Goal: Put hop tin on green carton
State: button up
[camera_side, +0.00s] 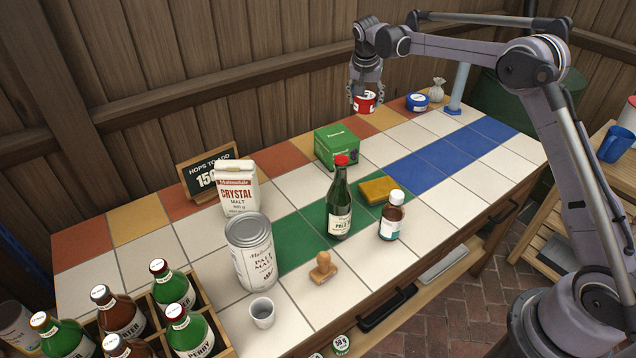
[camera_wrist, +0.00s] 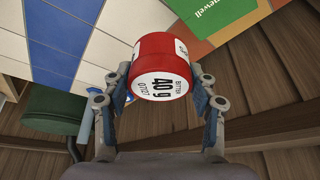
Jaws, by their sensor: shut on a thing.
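A red and white tin (camera_side: 365,101) marked "40 g" is held in my gripper (camera_side: 366,92), above the tiled counter near the back wall. In the wrist view the tin (camera_wrist: 162,68) sits between the two fingers of my gripper (camera_wrist: 163,95), which are shut on it. The green carton (camera_side: 336,147) stands on the counter, to the left of and lower than the tin in the side view. Part of the carton (camera_wrist: 205,22) shows at the top right of the wrist view. The tin is apart from the carton.
A green bottle (camera_side: 340,205) with a red cap stands in front of the carton. A yellow sponge (camera_side: 377,190), a brown bottle (camera_side: 392,217), a malt carton (camera_side: 236,190) and a blue tin (camera_side: 416,102) stand around. Blue tiles (camera_side: 440,160) at right are clear.

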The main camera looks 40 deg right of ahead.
jog(key=w+a+f, duration=0.1)
jog(key=a, duration=0.1)
jog(key=w+a+f, duration=0.3)
jog(key=shift+w+a+f, duration=0.25)
jog(key=shift+w+a, duration=0.05)
jog(key=shift+a, duration=0.1)
jog(key=shift+f, duration=2.05)
jog(key=shift+f, duration=0.1)
jog(key=o, duration=1.2)
jog(key=shift+c, duration=0.2)
